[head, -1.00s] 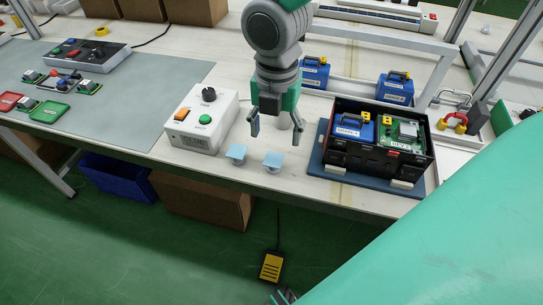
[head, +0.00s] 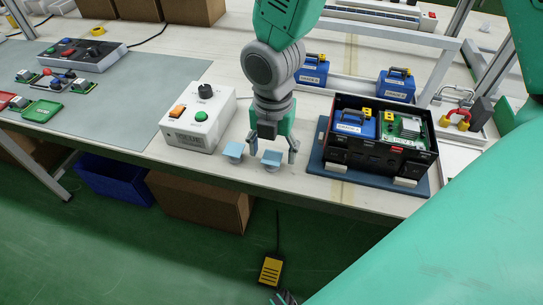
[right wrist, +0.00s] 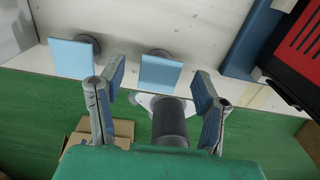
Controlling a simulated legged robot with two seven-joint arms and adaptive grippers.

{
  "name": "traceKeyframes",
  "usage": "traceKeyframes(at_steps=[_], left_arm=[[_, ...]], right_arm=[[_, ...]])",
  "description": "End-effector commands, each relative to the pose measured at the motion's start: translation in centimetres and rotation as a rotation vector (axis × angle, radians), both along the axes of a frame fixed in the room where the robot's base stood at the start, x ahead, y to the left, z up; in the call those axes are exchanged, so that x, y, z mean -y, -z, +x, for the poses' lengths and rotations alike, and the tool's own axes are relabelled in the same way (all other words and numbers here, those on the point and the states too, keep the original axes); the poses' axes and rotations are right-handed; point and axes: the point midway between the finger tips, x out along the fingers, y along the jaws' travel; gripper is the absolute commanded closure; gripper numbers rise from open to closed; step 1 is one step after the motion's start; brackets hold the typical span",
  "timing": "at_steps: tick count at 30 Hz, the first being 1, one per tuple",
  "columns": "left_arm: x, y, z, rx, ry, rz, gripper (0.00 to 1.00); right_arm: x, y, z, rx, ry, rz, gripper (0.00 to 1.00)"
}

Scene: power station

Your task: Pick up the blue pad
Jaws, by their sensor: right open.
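Two light blue square pads stand on small round grey mounts near the table's front edge. The left pad (head: 234,150) is beside the white control box, and the right pad (head: 271,158) is under my right gripper (head: 272,146). The right gripper is open and empty, pointing down, with its fingers to either side of the right pad. In the right wrist view the right pad (right wrist: 160,72) lies ahead, between the open fingers (right wrist: 160,95). The left pad (right wrist: 73,57) is outside the left finger there. I cannot tell whether any finger touches a pad. My left gripper does not show clearly.
A white control box (head: 198,118) with buttons stands left of the pads. A black bin (head: 358,158) on a blue mat (head: 316,160) holds a blue pack and a green board to the right. More blue packs (head: 396,86) stand behind. The table's front edge is close.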

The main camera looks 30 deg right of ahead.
Motion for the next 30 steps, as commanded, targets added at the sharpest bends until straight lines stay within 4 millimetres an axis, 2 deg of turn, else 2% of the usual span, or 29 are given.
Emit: traceKeyframes(at_steps=[20,21,23,24,30], left_arm=[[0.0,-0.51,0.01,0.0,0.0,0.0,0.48],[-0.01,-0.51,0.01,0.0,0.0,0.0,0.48],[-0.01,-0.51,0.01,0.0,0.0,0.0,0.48],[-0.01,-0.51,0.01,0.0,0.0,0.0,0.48],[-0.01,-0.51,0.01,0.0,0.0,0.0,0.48]], right_arm=[[-0.01,0.51,0.0,-0.001,0.0,0.001,0.41],[-0.01,0.51,0.0,-0.001,0.0,0.001,0.45],[-0.01,0.51,0.0,-0.001,0.0,0.001,0.66],[-0.01,0.51,0.0,-0.001,0.0,0.001,0.8],[-0.01,0.5,0.0,-0.001,0.0,0.001,0.8]])
